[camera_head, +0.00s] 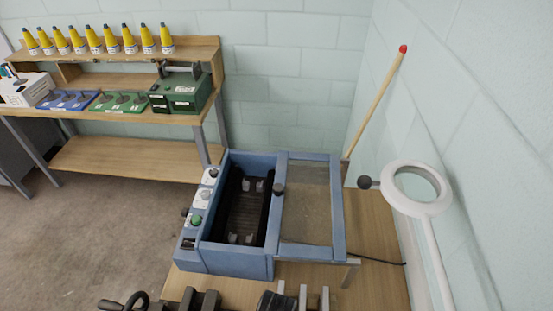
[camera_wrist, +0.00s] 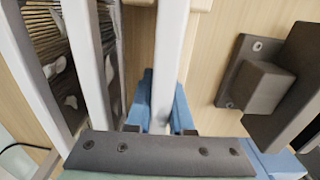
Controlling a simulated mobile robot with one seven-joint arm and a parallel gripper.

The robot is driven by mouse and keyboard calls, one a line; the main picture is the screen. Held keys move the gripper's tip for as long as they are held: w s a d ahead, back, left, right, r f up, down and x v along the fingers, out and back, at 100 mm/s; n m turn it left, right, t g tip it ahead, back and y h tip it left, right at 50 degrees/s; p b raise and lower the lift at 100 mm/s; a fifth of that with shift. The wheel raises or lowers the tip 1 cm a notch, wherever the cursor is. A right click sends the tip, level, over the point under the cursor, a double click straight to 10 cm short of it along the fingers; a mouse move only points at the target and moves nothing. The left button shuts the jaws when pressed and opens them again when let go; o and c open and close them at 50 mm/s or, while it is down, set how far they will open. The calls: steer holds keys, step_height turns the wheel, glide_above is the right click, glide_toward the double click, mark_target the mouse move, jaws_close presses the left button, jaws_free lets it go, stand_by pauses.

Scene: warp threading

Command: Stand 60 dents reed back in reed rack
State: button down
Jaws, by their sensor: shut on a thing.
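In the head view the rack's divider tops (camera_head: 303,296) show at the bottom edge. My gripper is not clear there.
Other wire-like pieces (camera_wrist: 42,38) stand between dividers at left in the wrist view. A dark block (camera_wrist: 246,72) is mounted on the wood at right. The blue machine (camera_head: 224,260) is behind the rack, with a magnifier lamp (camera_head: 433,206) to its right.

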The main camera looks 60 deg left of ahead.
steer(key=shift+f+b, duration=0.35)
steer(key=shift+f, duration=0.15)
stand_by(0.3)
steer(key=c, duration=0.7)
jaws_free()
step_height(320, 180, up, 13)
steer(key=shift+r+b, duration=0.1)
steer(key=shift+b, duration=0.3)
